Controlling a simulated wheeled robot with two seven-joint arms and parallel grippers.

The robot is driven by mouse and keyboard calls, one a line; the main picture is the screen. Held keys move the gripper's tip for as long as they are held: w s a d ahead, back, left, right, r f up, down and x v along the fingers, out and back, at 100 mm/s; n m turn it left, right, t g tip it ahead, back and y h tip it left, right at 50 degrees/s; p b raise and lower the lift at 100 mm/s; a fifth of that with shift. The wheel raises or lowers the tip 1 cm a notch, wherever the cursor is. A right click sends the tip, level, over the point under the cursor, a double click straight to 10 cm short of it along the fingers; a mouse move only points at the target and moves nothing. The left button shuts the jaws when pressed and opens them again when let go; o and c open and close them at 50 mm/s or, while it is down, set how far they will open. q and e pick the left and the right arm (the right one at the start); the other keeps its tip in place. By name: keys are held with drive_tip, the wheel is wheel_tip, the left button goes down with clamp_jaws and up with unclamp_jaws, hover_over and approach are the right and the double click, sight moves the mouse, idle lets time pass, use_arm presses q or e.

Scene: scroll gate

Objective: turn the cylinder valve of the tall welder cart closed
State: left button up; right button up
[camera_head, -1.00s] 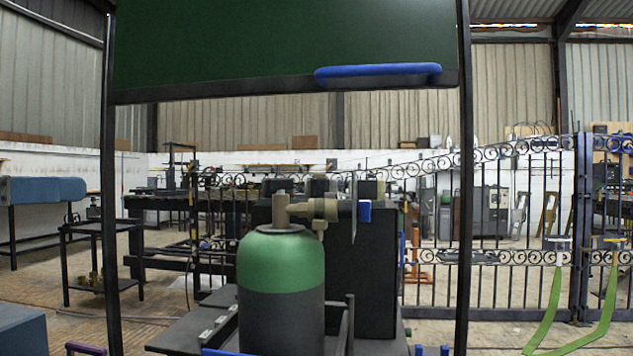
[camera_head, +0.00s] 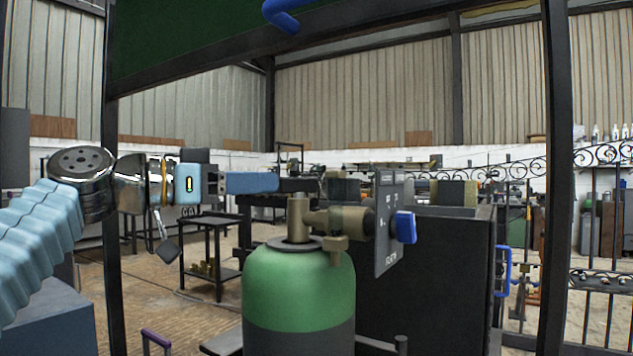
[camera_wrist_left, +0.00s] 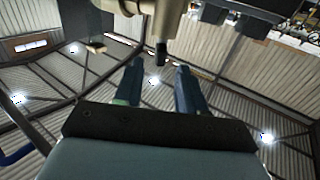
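The gas cylinder (camera_head: 299,286), green on top and dark grey below, stands upright in the centre of the head view. Its brass valve (camera_head: 299,222) rises from the neck, with a brass fitting running right to a dark panel and a blue knob (camera_head: 405,227). My left gripper (camera_head: 308,185) comes in from the left, its dark fingers level with the valve's top. In the left wrist view the gripper (camera_wrist_left: 157,76) is open, fingers apart and empty. A beige valve part (camera_wrist_left: 160,18) with a short dark stem lies just beyond the fingertips. Contact cannot be told. My right gripper is not in view.
A dark cabinet (camera_head: 440,280) stands right of the cylinder. Dark frame posts (camera_head: 556,180) stand at both sides, with a green panel (camera_head: 170,40) overhead. A black shelf table (camera_head: 212,240) is behind left, and a scroll gate (camera_head: 600,280) is at right.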

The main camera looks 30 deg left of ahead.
sight(317, 181)
use_arm(q)
drive_tip(key=x, duration=0.9)
drive_tip(key=shift+p, duration=0.3)
drive_tip(key=shift+c, duration=0.2)
clamp_jaws()
